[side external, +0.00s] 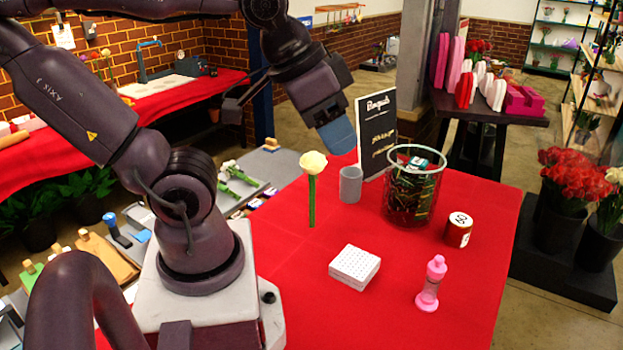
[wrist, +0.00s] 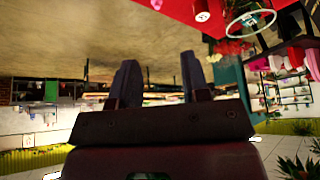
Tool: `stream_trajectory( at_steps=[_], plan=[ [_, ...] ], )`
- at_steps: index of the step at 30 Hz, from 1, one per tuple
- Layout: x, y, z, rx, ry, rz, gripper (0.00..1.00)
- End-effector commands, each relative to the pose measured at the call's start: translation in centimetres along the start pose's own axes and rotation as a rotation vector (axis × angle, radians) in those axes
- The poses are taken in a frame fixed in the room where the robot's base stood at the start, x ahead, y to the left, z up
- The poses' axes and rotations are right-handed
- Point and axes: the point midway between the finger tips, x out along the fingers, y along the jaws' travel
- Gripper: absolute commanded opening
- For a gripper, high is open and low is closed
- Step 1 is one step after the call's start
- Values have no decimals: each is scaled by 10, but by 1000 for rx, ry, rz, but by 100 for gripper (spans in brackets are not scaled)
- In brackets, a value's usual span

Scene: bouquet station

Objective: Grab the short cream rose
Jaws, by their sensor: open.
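The short cream rose (side external: 313,162) stands upright on the red tablecloth, its green stem below the pale bloom, left of a grey cup. My gripper (side external: 338,138) is above the table, up and to the right of the rose in the side view, and is not touching it. In the wrist view my gripper (wrist: 160,75) shows two dark fingers spread apart with nothing between them. I cannot make out the rose in the wrist view.
The front of the table is clear.

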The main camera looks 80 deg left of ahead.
Motion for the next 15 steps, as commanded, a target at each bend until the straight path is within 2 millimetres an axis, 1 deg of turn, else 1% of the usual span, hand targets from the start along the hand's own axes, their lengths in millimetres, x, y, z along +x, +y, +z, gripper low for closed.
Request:
stream_trajectory(
  at_steps=[2,10,13,15],
  plan=[
    [0,0,0,0,0,0,44],
    [2,2,0,9,-11,4,44],
    [15,5,4,23,-77,12,44],
    [31,8,8,38,-158,19,44]
  ],
)
